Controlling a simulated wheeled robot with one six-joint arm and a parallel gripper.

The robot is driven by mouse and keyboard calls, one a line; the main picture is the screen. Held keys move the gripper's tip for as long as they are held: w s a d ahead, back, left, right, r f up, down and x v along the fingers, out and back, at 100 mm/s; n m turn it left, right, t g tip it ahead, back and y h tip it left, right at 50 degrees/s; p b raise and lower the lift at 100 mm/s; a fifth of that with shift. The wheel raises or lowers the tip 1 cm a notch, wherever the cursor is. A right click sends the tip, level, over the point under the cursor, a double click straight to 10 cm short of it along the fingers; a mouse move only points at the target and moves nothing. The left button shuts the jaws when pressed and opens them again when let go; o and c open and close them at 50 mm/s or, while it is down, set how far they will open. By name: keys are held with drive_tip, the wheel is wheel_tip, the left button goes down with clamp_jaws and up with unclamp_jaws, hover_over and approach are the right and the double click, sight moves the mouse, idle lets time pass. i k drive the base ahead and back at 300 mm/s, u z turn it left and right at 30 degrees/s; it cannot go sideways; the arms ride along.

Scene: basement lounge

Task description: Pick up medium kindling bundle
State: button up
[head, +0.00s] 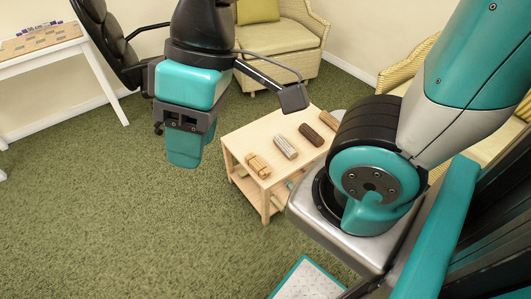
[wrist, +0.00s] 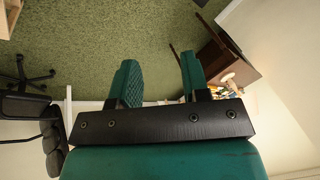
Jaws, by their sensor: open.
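The nearest is a pale tan bundle (head: 258,165), the middle one is a greyish-brown bundle (head: 286,147), and the farthest is a dark brown bundle (head: 311,134). I cannot tell for sure which is the medium kindling bundle. My gripper (head: 185,150) is in the air to the left of the table, apart from the bundles. In the wrist view my gripper (wrist: 158,75) has its two teal fingers apart with nothing between them. No bundle shows in that view.
A wicker armchair (head: 275,38) stands behind the table, and another wicker seat (head: 408,75) is at the right. A white desk (head: 45,55) and a black office chair (head: 103,40) are at the left. Green carpet (head: 90,210) is clear in front. The wrist view shows a brown cabinet (wrist: 218,58).

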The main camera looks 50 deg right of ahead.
sight(263, 171)
drive_tip(key=z, duration=0.75)
drive_tip(key=i, duration=0.9)
drive_tip(key=z, duration=0.75)
